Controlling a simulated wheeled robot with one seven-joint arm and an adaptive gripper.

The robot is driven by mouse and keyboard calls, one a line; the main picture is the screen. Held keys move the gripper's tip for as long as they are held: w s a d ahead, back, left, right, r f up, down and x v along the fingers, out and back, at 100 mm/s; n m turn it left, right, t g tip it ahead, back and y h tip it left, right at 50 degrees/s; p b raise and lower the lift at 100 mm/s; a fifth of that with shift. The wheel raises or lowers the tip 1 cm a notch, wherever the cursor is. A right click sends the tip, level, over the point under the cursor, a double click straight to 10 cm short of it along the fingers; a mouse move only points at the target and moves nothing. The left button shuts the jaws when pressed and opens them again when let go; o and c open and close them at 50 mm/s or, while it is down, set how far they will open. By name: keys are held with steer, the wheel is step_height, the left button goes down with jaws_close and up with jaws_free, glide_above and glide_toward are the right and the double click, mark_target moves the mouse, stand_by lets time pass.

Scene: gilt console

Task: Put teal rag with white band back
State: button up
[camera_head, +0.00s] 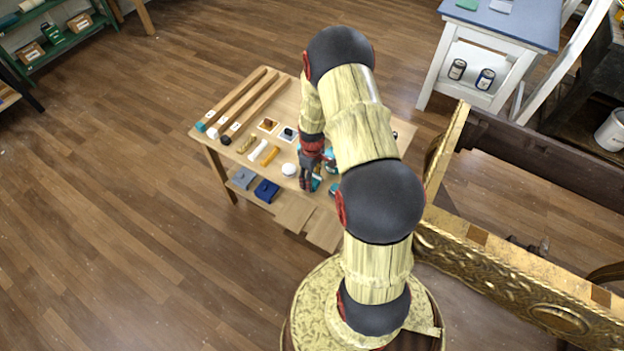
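My gripper (310,183) points down over the front right part of the small wooden table (228,153). Small teal patches show beside its fingers, one close to the fingertips (316,184) and another just to the right (334,188). One of these may be the teal rag, but no white band can be made out. My arm hides much of the right side of the table. The fingers are too small and dark to tell whether they are open or hold anything.
The table also holds long wooden-handled tools (240,105), a white ball (289,170), a white roll (257,150) and an orange roll (270,156). Grey (243,178) and blue (266,191) folded cloths lie on its lower shelf. A gilt console (500,270) stands close at right.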

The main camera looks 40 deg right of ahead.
steer(key=o, duration=1.1)
steer(key=w+a+r+t+p, duration=0.1)
steer(key=a+r+p, duration=0.1)
steer(key=r, duration=1)
steer(key=w+a+r+p, duration=0.1)
steer(key=a+r, duration=0.2)
steer(key=r, duration=0.9)
steer(key=s+a+r+m+t, duration=0.1)
steer(key=s+a+r, duration=0.1)
steer(key=a+r, duration=0.3)
steer(key=s+a+r+m+t, duration=0.1)
steer(key=s+a+r, duration=0.1)
steer(key=r, duration=0.6)
steer(key=s+a+r+m+t, duration=0.1)
steer(key=s+a+r, duration=0.4)
steer(key=s, duration=0.3)
steer(key=s+a+r+t, duration=0.1)
steer(key=s+a+r, duration=0.5)
steer(key=s+r, duration=0.1)
steer(key=shift+s+r+m+t, duration=0.15)
steer(key=shift+s+m+t, duration=0.2)
steer(key=shift+s, duration=0.3)
